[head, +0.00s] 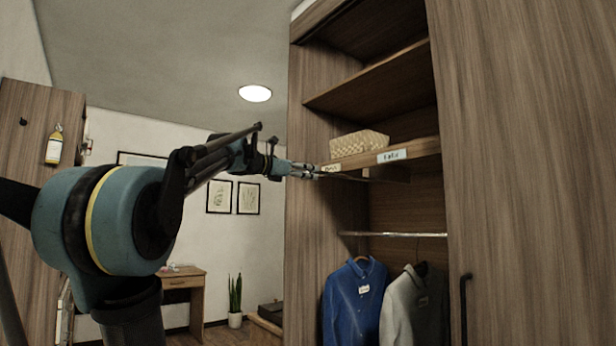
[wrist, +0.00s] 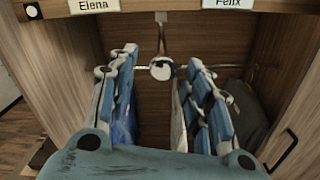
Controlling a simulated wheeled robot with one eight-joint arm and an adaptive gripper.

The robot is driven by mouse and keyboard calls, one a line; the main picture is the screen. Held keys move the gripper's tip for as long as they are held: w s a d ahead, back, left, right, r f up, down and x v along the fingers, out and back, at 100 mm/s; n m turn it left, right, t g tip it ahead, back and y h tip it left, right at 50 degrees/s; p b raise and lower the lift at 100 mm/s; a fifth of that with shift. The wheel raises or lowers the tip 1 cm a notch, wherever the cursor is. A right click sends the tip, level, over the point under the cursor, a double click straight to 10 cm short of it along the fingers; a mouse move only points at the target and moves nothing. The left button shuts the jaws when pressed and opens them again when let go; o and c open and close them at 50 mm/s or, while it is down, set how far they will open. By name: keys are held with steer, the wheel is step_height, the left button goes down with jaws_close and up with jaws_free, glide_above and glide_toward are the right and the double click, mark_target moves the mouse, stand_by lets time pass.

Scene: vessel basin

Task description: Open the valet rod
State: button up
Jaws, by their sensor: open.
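In the wrist view a round metal knob (wrist: 161,69) sits at the near end of a thin metal rod (wrist: 161,38) under the wardrobe shelf; this looks like the valet rod. My gripper (wrist: 160,66) is open, with one finger on each side of the knob and a gap on both sides. No contact shows. In the head view my gripper (head: 317,172) is at the front edge of the shelf (head: 420,149), by its left label. The knob cannot be made out clearly there.
A wicker basket (head: 358,143) stands on the shelf. Below, a clothes rail (head: 395,234) carries a blue shirt (head: 355,300) and a grey jacket (head: 402,308). Name labels Elena (wrist: 94,6) and Felix (wrist: 228,3) are on the shelf edge. A wardrobe door (head: 530,180) fills the right.

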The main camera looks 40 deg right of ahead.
steer(key=a, duration=0.8)
steer(key=shift+w+a, duration=0.15)
steer(key=shift+a, duration=0.2)
